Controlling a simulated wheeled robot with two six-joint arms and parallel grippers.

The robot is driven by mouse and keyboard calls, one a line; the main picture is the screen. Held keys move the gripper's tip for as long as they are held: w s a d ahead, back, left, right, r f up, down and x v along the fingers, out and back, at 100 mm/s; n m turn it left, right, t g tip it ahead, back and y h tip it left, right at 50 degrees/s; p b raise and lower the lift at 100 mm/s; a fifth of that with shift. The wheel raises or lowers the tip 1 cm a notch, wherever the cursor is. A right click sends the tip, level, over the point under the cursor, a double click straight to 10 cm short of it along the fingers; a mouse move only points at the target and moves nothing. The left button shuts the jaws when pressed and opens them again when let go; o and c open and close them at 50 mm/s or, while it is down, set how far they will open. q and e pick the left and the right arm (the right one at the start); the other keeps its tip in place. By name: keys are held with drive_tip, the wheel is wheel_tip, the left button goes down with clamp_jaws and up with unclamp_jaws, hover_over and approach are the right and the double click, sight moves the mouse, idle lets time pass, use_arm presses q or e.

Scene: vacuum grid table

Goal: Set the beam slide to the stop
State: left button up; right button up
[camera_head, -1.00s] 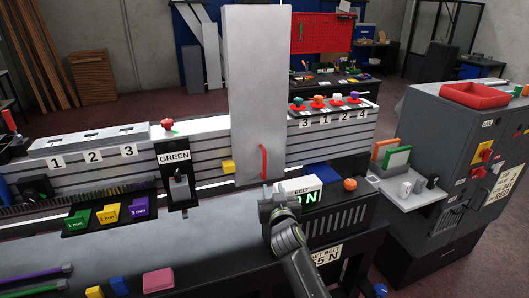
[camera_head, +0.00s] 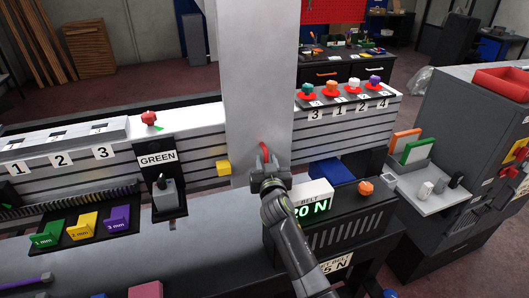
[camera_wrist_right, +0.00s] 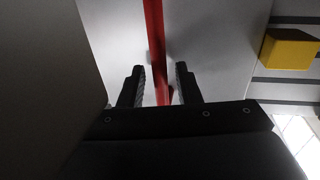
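The beam slide (camera_head: 249,80) is a tall pale grey upright on the slotted rail, with a red handle (camera_head: 264,152) low on its face. A yellow block (camera_head: 223,168), probably the stop, sits on the rail close to the slide's left edge; it also shows in the right wrist view (camera_wrist_right: 289,48). My right gripper (camera_head: 268,172) is at the handle's lower part. In the right wrist view its fingers (camera_wrist_right: 160,84) are open on either side of the red handle (camera_wrist_right: 154,40), with gaps showing. My left gripper is out of view.
A belt display (camera_head: 312,204) reading 20 N stands just right of my right gripper, with an orange knob (camera_head: 366,188) beyond it. Left of the slide are a GREEN-labelled switch unit (camera_head: 158,170) and green, yellow and purple gauge blocks (camera_head: 83,226).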

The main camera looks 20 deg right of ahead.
drive_tip(key=shift+w, duration=0.3)
drive_tip(key=shift+s+r, duration=0.2)
drive_tip(key=shift+s, duration=0.05)
drive_tip(key=shift+c, duration=0.4)
clamp_jaws()
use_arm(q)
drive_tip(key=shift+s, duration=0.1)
